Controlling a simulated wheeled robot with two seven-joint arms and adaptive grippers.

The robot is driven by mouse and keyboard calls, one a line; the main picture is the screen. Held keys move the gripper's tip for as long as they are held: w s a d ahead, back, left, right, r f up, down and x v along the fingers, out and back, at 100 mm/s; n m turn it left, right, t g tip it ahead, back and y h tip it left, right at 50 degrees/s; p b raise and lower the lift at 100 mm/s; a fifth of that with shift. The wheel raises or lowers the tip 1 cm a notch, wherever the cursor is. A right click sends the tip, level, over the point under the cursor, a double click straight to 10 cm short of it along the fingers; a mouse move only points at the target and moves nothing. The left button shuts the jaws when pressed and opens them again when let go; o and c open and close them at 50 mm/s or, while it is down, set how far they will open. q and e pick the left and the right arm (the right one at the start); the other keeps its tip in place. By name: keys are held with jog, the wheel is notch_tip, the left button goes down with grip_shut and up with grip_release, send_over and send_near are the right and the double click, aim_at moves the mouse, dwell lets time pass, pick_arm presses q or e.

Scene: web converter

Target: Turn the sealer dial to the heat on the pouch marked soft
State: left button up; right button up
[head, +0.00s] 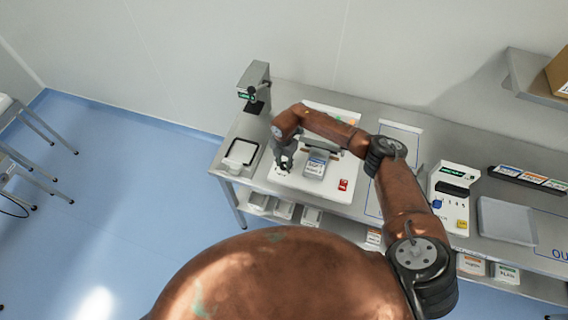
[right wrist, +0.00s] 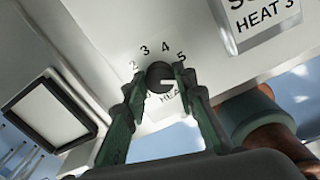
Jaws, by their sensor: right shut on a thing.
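The white sealer (head: 337,187) stands on the steel bench. Its dark round dial (right wrist: 159,75) is between the fingertips of my right gripper (right wrist: 160,85), which is shut on it. Digits 2, 3, 4 and 5 curve around the dial, with a partly hidden HEAT label beside it. The dial's white mark points right, just below the 5. The pouch (head: 316,166) lies on the sealer; its label shows HEAT 3 in the right wrist view (right wrist: 262,22). The right gripper (head: 284,163) also shows at the sealer's left end. My left gripper is out of view.
A dark-framed tray (head: 240,153) is left of the sealer. A grey post device (head: 254,85) stands behind it. Right of my arm are a white device with a green display (head: 453,178) and a clear tray (head: 507,221). A red switch (head: 343,184) is on the sealer.

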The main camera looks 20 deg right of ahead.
jog(key=c, duration=0.4)
